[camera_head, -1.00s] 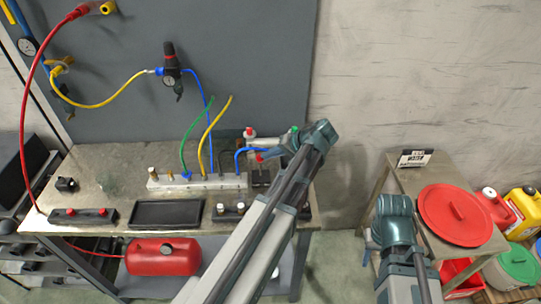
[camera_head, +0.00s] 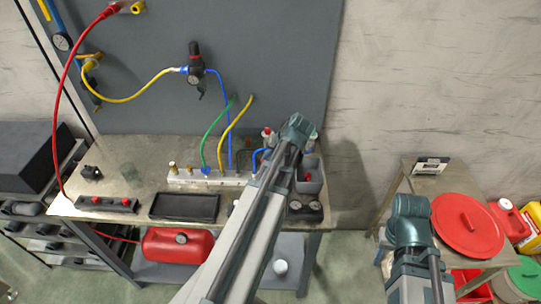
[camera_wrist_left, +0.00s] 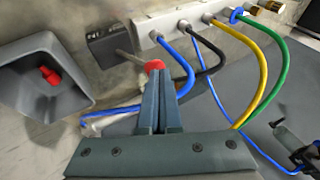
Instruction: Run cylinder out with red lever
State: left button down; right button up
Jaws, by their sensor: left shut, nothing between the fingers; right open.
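The red lever knob (camera_wrist_left: 153,65) is in the left wrist view, at the end of a grey rod from a dark labelled block (camera_wrist_left: 108,46). My left gripper (camera_wrist_left: 158,78) is shut with its fingertips right at the knob; I cannot tell whether they touch it. In the head view my left arm hides this gripper and the lever. A pale tube-like part (camera_wrist_left: 97,122) lies partly behind the fingers; I cannot tell whether it is the cylinder. My right gripper (camera_head: 382,238) is low at the right, mostly hidden behind its own wrist, and open.
A valve manifold (camera_head: 206,177) with blue, yellow and green hoses stands on the metal bench (camera_head: 128,158). A grey bin (camera_wrist_left: 44,88) holding a red part is beside the block. A black tray (camera_head: 184,206) sits in front. A stool with a red lid (camera_head: 462,232) stands right.

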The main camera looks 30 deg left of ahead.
pick_arm(q)
jog(key=shift+d, duration=0.1)
jog(key=p+v, duration=1.2)
jog(key=v, duration=0.2)
dwell(0.6)
jog(key=shift+w+d, duration=0.1)
jog(key=shift+d, duration=0.05)
